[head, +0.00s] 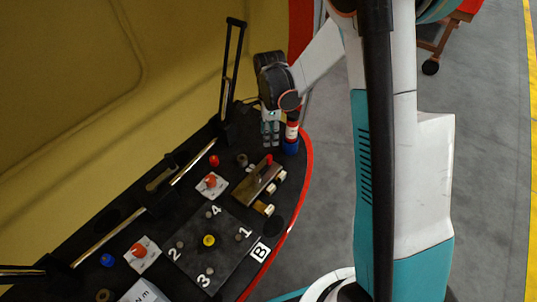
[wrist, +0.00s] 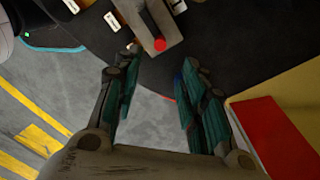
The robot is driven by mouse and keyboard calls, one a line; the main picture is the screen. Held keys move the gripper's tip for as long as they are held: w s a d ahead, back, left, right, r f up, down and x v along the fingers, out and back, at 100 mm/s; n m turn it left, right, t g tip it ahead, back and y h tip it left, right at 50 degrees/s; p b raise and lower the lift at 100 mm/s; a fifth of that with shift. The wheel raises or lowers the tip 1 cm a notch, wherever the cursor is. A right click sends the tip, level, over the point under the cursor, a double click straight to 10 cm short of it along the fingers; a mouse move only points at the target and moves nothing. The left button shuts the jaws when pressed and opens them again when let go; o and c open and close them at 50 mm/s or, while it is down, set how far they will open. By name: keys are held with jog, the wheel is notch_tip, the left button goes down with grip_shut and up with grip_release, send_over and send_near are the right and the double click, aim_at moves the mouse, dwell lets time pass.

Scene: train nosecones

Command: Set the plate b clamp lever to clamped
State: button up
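A tan metal block (head: 250,190) on the dark worktop carries a dark lever with a red knob (head: 269,159), and looks like the clamp. In the wrist view the lever (wrist: 152,22) lies along the block, its red knob (wrist: 160,44) at the near end. The square dark plate (head: 215,248) beside it has numbers 1 to 4 and a white B sign (head: 260,252). My gripper (head: 270,140) is above the worktop, beyond the knob in the head view. In the wrist view my gripper (wrist: 155,98) is open and empty, its fingers apart from the knob.
A red, white and blue cylinder (head: 291,133) stands close right of my gripper. Tall black handle (head: 232,70) rises behind. White pads with red knobs (head: 211,186) sit left of the block. The worktop has a red curved edge (head: 303,180); grey floor lies beyond.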

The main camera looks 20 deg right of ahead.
aim_at(269, 157)
notch_tip(269, 157, down, 13)
jog(key=b, duration=0.4)
jog(key=shift+r+b, duration=0.1)
jog(key=shift+b, duration=0.3)
grip_shut()
